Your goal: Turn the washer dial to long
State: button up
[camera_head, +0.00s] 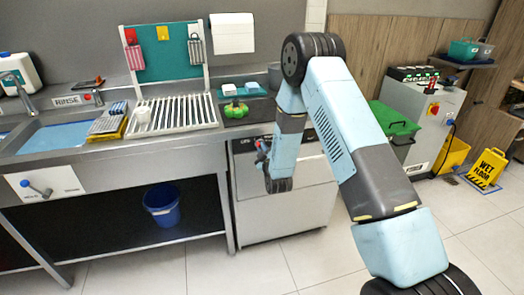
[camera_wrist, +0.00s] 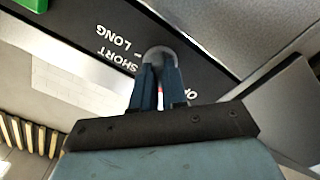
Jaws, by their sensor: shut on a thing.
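The washer (camera_head: 282,212) is a grey metal unit under the counter, partly behind my arm. In the wrist view its dark panel (camera_wrist: 85,18) carries the upside-down words SHORT (camera_wrist: 118,58) and LONG (camera_wrist: 113,36). The grey, round washer dial (camera_wrist: 160,51) is right of these words, between my fingertips. My gripper (camera_wrist: 160,72) is shut on the dial. In the head view my gripper (camera_head: 262,152) is small against the washer's upper front, and I cannot make out the dial there. My fingers cover part of it, and I cannot tell which word it points to.
A counter with a sink (camera_head: 60,133) and a drying rack (camera_head: 178,114) stands left of the washer. A blue bucket (camera_head: 162,205) is below it. A yellow wet-floor sign (camera_head: 487,169) and a grey machine (camera_head: 425,110) are at right. The floor in front is clear.

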jog(key=shift+m, duration=0.4)
grip_shut()
jog(key=m, duration=2.3)
jog(key=shift+s+f, duration=0.15)
jog(key=shift+f, duration=0.1)
jog(key=shift+d, duration=0.1)
jog(key=shift+o, duration=1.8)
grip_release()
jog(key=o, duration=0.3)
jog(key=shift+r, duration=0.15)
jog(key=shift+o, duration=0.2)
jog(key=v, duration=1.3)
jog(key=shift+s, duration=0.3)
